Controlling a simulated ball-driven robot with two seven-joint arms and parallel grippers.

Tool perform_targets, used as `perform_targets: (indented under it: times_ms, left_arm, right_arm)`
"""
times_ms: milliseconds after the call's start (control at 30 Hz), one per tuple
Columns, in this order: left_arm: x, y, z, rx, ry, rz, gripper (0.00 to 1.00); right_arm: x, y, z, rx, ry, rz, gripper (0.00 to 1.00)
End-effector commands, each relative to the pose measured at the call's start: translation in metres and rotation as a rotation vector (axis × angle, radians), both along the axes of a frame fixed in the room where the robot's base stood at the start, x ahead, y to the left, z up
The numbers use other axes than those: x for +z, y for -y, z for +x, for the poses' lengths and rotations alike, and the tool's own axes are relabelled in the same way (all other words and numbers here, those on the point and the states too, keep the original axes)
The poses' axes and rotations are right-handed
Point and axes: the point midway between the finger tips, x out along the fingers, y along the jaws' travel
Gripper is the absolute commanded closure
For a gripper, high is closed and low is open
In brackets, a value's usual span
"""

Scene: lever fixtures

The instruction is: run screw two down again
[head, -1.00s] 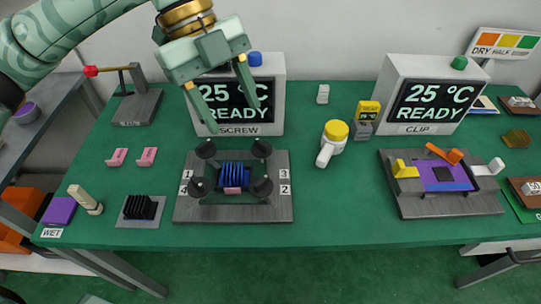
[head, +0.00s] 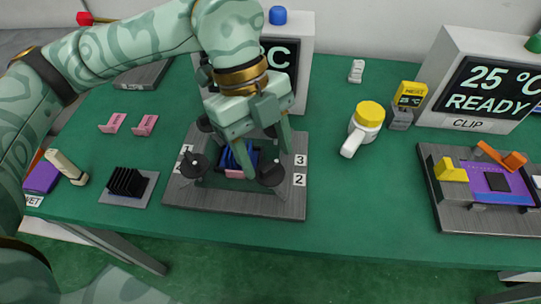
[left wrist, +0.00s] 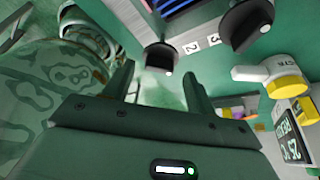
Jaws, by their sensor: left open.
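The screw fixture (head: 235,203) is a grey plate with dark round knobs at its corners and a blue finned block (head: 232,158) with a pink piece in the middle. Screw two's knob (head: 271,174) is at the front right, by the label 2. My left gripper (head: 265,163) points down over it, open, its fingertips close to the knob. In the left wrist view, knob two (left wrist: 160,57) shows beyond and between the spread fingers, and knob three (left wrist: 251,25) to its right. Contact cannot be told. The arm hides part of the fixture and its screen.
The clip fixture (head: 465,215) is at the far right. A black heat sink (head: 127,182) and pink pieces (head: 145,125) lie left. The green table front is clear.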

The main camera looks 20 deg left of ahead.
Motion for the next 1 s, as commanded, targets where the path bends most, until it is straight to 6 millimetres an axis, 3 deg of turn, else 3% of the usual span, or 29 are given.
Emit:
perform_targets:
  times_ms: [133,433,467,600,1000]
  left_arm:
    - [-0.0129,0.0043,-0.0026,0.0,-0.003,-0.001,0.44]
    - [-0.0137,0.0053,-0.0033,0.0,0.0,0.0,0.44]
    - [-0.0137,0.0053,-0.0033,0.0,0.0,0.0,0.49]
    - [-0.0137,0.0052,-0.0031,0.0,0.0,0.0,0.88]
    - [-0.0122,0.0055,-0.0033,-0.05,0.0,0.0,0.88]
  right_arm:
    - [-0.0044,-0.0005,0.0011,0.006,-0.003,0.0,0.67]
    - [-0.004,0.0005,0.0059,0.008,0.006,-0.001,0.67]
    - [-0.0039,0.0011,0.0055,0.009,0.005,-0.001,0.67]
    - [-0.0035,0.0048,0.0031,0.012,0.002,-0.006,0.67]
    - [0.0008,0.0071,-0.0003,0.009,-0.001,-0.009,0.67]
